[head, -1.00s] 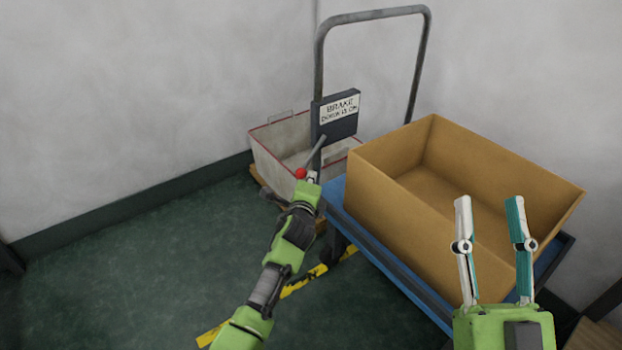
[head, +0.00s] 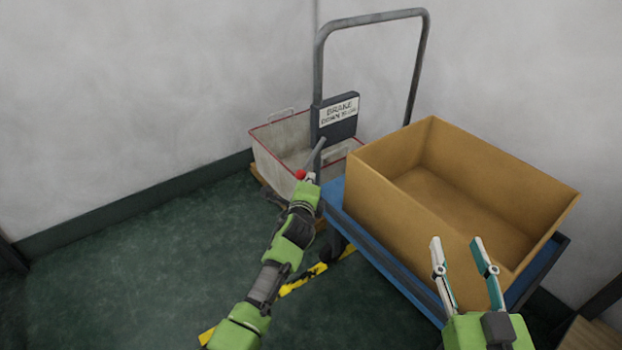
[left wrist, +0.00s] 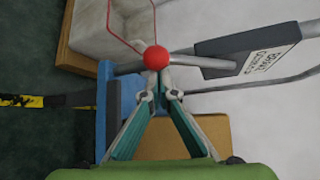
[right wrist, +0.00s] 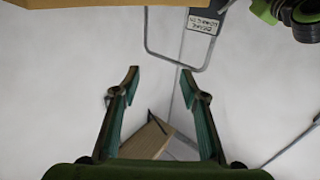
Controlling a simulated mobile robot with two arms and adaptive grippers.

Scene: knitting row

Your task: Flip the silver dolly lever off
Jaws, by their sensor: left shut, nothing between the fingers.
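The dolly's brake lever is a silver rod (head: 318,155) that slants down from the dark brake plate (head: 336,129) and ends in a red knob (head: 300,174). The plate's label reads roughly "BRAKE DOWN IS ON". My left gripper (head: 310,179) is shut at the knob. In the left wrist view the red knob (left wrist: 156,57) lies right at the closed fingertips (left wrist: 158,73) with nothing pinched between them; I cannot tell whether they touch. My right gripper (head: 463,240) is open and empty in front of the box; its spread fingers show in the right wrist view (right wrist: 158,72).
The dolly has a blue deck (head: 378,248) and a grey hoop handle (head: 424,60). A large open cardboard box (head: 390,215) stands on it. A whitish red-rimmed bin (head: 275,150) stands behind the lever against the wall. Yellow-black tape (head: 300,280) marks the floor, which is clear at left.

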